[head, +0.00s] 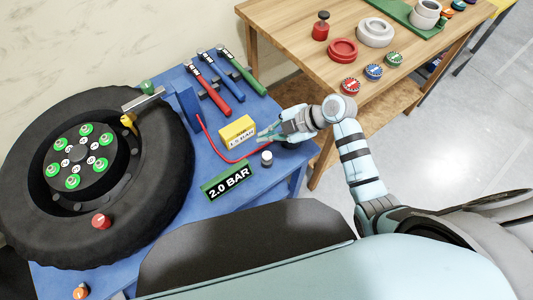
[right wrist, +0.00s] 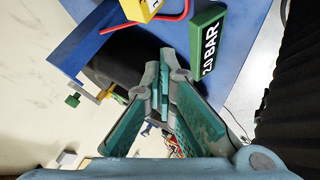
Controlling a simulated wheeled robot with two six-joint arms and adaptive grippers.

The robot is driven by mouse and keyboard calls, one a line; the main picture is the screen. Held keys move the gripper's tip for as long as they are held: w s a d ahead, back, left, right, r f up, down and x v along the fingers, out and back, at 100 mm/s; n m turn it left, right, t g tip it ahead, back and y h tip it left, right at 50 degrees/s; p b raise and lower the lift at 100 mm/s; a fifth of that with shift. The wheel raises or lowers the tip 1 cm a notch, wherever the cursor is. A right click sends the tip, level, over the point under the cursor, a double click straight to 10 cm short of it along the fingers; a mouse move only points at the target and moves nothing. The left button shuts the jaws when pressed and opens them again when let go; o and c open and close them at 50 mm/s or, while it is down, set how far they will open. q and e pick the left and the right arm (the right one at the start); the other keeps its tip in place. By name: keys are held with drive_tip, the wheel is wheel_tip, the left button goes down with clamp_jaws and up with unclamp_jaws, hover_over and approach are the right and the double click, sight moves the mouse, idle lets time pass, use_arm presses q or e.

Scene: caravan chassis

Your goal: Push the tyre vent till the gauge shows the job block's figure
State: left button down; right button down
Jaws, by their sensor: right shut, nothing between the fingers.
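The display block (head: 228,181) has a black face in a green frame and reads 2.0 BAR; it also shows in the right wrist view (right wrist: 208,45). The yellow block (head: 237,132) behind it carries a label that looks like 1.5 BAR. A small white-topped cylinder (head: 266,158), possibly the vent, stands upright near the red hose. The big black tyre (head: 160,190) lies at the left. My right gripper (head: 263,135) is shut and empty, beside the yellow block and above the hose; its fingers fill the middle of the right wrist view (right wrist: 163,75). My left gripper is out of view.
Red, blue and green-handled tools (head: 218,83) lie at the back of the blue bench (head: 180,240). A blue upright (head: 187,106) stands beside the tyre. A wooden table (head: 290,25) holds several discs and pots. A red knob (head: 101,221) sits on the tyre.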

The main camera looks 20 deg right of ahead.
sight(267, 157)
wheel_tip(267, 157, down, 9)
drive_tip(key=b, duration=0.7)
drive_tip(key=shift+r, duration=0.1)
idle(1.0)
drive_tip(key=shift+f+b, duration=0.35)
drive_tip(key=shift+b, duration=0.15)
drive_tip(key=shift+f+b, duration=0.7)
drive_tip(key=shift+f, duration=0.1)
idle(0.5)
idle(0.3)
drive_tip(key=shift+r+p, duration=1.15)
drive_tip(key=shift+r, duration=0.15)
wheel_tip(267, 157, up, 5)
drive_tip(key=p, duration=0.4)
